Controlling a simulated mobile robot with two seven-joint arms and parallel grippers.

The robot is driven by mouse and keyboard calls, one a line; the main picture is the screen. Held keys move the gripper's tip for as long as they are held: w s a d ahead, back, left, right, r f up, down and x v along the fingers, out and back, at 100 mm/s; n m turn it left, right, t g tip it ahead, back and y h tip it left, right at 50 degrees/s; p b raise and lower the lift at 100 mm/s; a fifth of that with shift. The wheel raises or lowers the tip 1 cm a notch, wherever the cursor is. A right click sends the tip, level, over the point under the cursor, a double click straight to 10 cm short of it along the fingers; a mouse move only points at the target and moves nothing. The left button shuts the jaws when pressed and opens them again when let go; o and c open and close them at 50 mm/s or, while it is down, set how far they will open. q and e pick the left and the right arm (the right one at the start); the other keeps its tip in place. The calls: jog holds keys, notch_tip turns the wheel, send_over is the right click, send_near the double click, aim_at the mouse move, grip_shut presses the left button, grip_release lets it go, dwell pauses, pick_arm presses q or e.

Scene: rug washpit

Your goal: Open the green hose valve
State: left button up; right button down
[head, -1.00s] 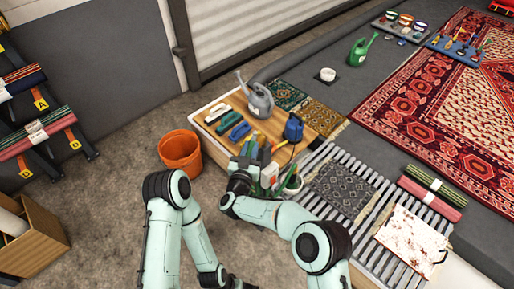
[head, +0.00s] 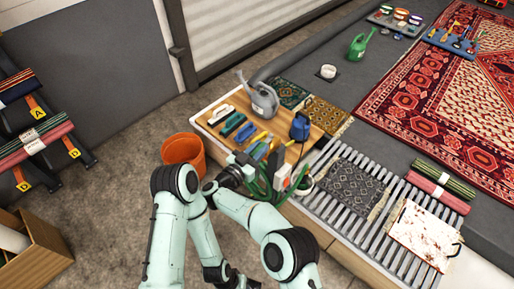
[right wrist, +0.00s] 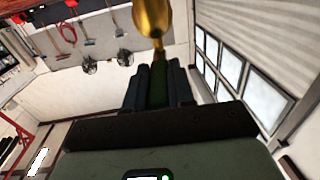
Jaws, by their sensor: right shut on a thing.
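The green hose valve is hard to make out. In the head view, green hose loops (head: 262,188) bunch at the front end of the wooden tray, beside my right gripper (head: 246,163). In the right wrist view my right gripper (right wrist: 158,72) is shut, with its dark fingers on either side of a narrow green part (right wrist: 158,88), which looks like the valve's handle. A brass piece (right wrist: 152,18) stands just beyond the fingertips. The exact contact and the handle's angle cannot be told. My left arm folds down to the bottom edge; its fingers are out of frame.
A slatted grate (head: 322,205) with a patterned mat (head: 347,183) lies to the right. Floor (head: 110,205) at left is clear.

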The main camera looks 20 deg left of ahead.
pick_arm(q)
jog(key=shift+a, duration=0.25)
pick_arm(e)
jog(key=shift+a, duration=0.1)
jog(key=c, duration=1)
grip_release()
jog(key=shift+h, duration=0.3)
jog(key=shift+o, duration=0.2)
